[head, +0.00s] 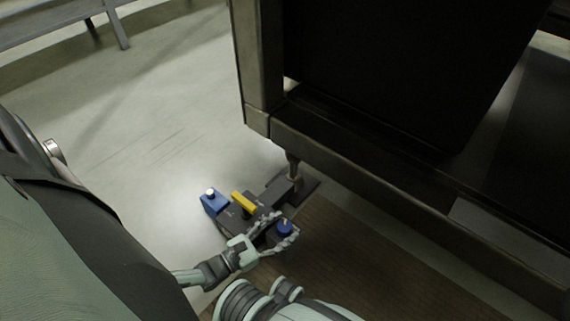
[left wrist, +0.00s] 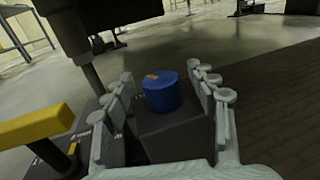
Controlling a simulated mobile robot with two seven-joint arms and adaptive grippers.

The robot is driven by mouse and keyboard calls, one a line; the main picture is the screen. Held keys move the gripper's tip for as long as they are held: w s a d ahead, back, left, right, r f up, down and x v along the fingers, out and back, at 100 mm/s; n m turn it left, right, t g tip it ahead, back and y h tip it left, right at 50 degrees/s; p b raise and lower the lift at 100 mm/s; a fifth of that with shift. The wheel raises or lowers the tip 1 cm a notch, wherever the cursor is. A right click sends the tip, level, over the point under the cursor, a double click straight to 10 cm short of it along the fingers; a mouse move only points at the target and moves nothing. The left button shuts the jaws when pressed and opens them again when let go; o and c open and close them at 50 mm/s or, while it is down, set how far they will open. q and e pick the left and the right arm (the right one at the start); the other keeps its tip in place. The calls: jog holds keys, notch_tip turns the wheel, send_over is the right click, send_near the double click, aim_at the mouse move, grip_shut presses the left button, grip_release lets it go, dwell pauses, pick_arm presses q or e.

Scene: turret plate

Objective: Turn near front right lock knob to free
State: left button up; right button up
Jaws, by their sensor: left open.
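A blue round knob (head: 284,228) sits on a dark block of the plate low by the machine's leg. In the left wrist view the blue knob (left wrist: 162,94) has a small yellow mark on its top and stands on a dark grey block (left wrist: 175,135). My left gripper (head: 276,235) is open, its fingers on both sides of the knob. In the left wrist view a gap shows between the knob and the fingers of the left gripper (left wrist: 165,100); I cannot tell whether any finger touches the block. My right gripper is not in view.
A yellow handle (head: 243,202) lies beside the knob; it also shows in the left wrist view (left wrist: 35,127). A blue block (head: 214,203) with a pale knob on top is further left. The dark metal frame (head: 350,165) overhangs at right. Pale floor (head: 150,130) is clear.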

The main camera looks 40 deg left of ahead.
pick_arm(q)
jog(key=shift+w+d, duration=0.2)
jog(key=shift+w, duration=0.3)
jog(key=shift+c, duration=0.4)
jog(key=c, duration=1.1)
jog(key=o, duration=1.2)
jog(key=shift+s, duration=0.1)
jog(key=v, duration=1.2)
